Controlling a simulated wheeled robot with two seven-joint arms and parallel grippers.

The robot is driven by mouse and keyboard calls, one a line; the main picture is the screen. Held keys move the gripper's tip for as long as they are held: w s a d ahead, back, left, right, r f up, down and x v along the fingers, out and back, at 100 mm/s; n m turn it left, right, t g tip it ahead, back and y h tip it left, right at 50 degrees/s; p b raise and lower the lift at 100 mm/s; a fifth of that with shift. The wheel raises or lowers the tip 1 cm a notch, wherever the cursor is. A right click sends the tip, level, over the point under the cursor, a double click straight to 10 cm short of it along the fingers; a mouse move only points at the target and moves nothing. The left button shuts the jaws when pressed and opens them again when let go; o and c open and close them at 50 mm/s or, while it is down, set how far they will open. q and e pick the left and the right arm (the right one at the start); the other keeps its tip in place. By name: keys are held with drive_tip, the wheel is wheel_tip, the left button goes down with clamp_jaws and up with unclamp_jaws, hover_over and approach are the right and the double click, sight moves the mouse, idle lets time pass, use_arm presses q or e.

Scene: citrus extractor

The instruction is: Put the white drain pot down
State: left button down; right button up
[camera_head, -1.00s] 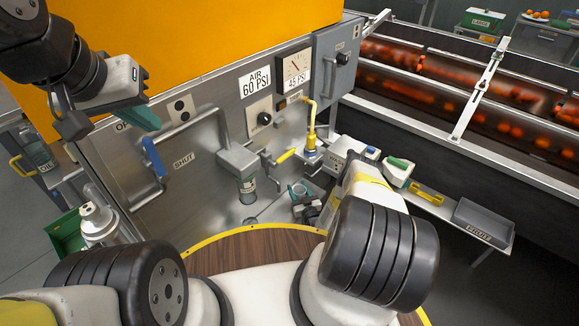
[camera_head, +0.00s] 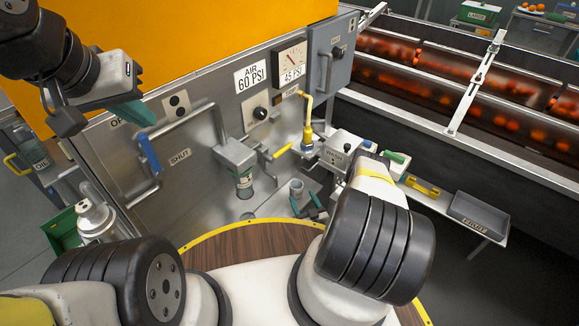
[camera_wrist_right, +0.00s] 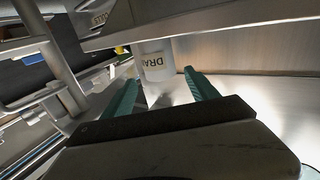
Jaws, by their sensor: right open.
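The white drain pot (camera_head: 297,187) stands upright, low in front of the machine's metal panel. In the right wrist view the pot (camera_wrist_right: 156,64) shows part of its label, "DRA", and its lower end is between and just beyond the fingertips. My right gripper (camera_head: 309,208) is open, with its teal fingers on the near side of the pot. In the wrist view the right gripper's fingers (camera_wrist_right: 161,88) are spread apart, with the pot not clamped. My left gripper (camera_head: 138,112) is raised at the upper left, away from the pot; its teal finger shows, but its opening is unclear.
A grey valve with a clear sight cup (camera_head: 243,180) hangs left of the pot. A yellow lever (camera_head: 283,150) and a yellow pipe (camera_head: 307,115) are above it. A white box (camera_head: 342,148) and side shelf (camera_head: 432,198) lie right. A blue-gripped door handle (camera_head: 150,153) is left.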

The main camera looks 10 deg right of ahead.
drive_tip(key=shift+s+d, duration=0.15)
drive_tip(key=shift+s, duration=1.15)
